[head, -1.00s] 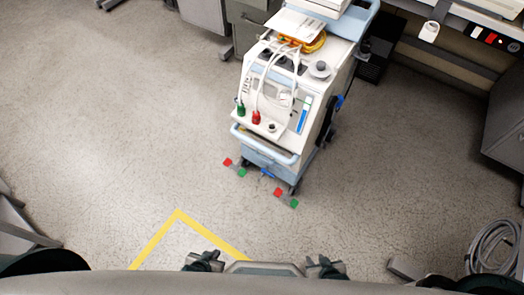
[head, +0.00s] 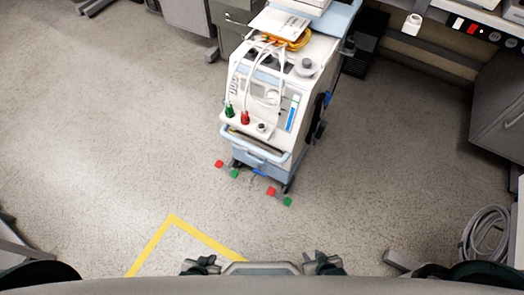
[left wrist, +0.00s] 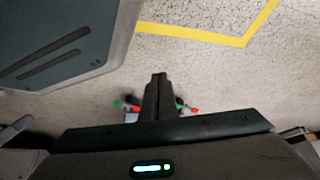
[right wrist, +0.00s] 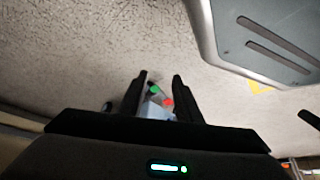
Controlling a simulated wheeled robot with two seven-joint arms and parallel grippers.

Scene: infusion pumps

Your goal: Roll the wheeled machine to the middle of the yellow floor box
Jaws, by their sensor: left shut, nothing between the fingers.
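The wheeled machine (head: 262,115) stands upright on the floor in the head view, with a blue front handle (head: 255,150) and red and green pieces by its casters. The yellow floor box (head: 172,217) shows only as a corner, in front of and left of the machine. The machine is outside that corner. My left gripper (left wrist: 159,75) is shut and empty in the left wrist view, with the yellow line (left wrist: 240,40) beyond it. My right gripper (right wrist: 160,76) is open, with nothing held. Part of the machine (right wrist: 155,110) shows between its fingers, apart from them.
Grey cabinets stand behind the machine, and a bench (head: 435,52) runs along the back right. A coiled grey cable (head: 485,232) lies on the floor at right. The floor left of the machine is clear. Most of the box is hidden below my body.

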